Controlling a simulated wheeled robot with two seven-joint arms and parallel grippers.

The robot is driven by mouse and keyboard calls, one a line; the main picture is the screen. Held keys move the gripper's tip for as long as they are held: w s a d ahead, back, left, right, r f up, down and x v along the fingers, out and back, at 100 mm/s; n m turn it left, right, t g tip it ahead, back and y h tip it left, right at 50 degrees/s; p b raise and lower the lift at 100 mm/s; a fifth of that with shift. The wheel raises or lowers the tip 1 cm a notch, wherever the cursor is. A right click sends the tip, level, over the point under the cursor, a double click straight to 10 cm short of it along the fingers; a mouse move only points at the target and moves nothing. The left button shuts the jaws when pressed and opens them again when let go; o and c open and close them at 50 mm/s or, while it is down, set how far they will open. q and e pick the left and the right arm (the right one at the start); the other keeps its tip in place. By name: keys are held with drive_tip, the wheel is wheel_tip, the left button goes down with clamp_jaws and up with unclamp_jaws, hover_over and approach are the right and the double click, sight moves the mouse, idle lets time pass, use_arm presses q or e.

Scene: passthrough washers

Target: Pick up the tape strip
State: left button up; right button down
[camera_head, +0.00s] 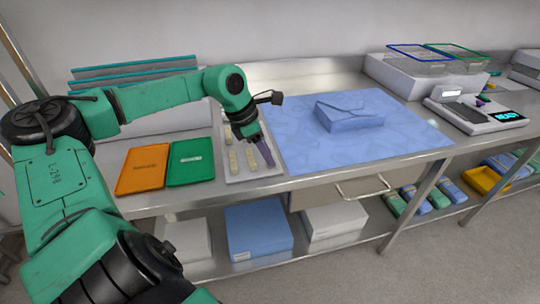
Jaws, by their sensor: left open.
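Several short beige strips, which look like the tape strips, lie on a white tray (231,176) on the metal table. One beige strip (233,161) lies toward the tray's front left. Another beige strip (251,161) lies just left of my left gripper (265,160). My left gripper points down over the tray's right side, with its jaws open. I cannot tell whether its fingertips touch the tray or a strip. The gripper and wrist hide part of the tray. My right gripper is not in view.
A blue wrapped pack (349,113) sits on a blue sheet (300,150) to the right. A scale (478,118) stands farther right. Boxes sit on the lower shelf.

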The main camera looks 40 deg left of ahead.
use_arm(q)
drive_tip(key=shift+w+d+f, duration=0.1)
drive_tip(key=shift+d+f, duration=0.15)
drive_tip(key=shift+f, duration=0.15)
drive_tip(key=shift+w+f+p, duration=0.2)
drive_tip(key=shift+f+p, duration=0.1)
drive_tip(key=shift+f, duration=0.25)
clamp_jaws()
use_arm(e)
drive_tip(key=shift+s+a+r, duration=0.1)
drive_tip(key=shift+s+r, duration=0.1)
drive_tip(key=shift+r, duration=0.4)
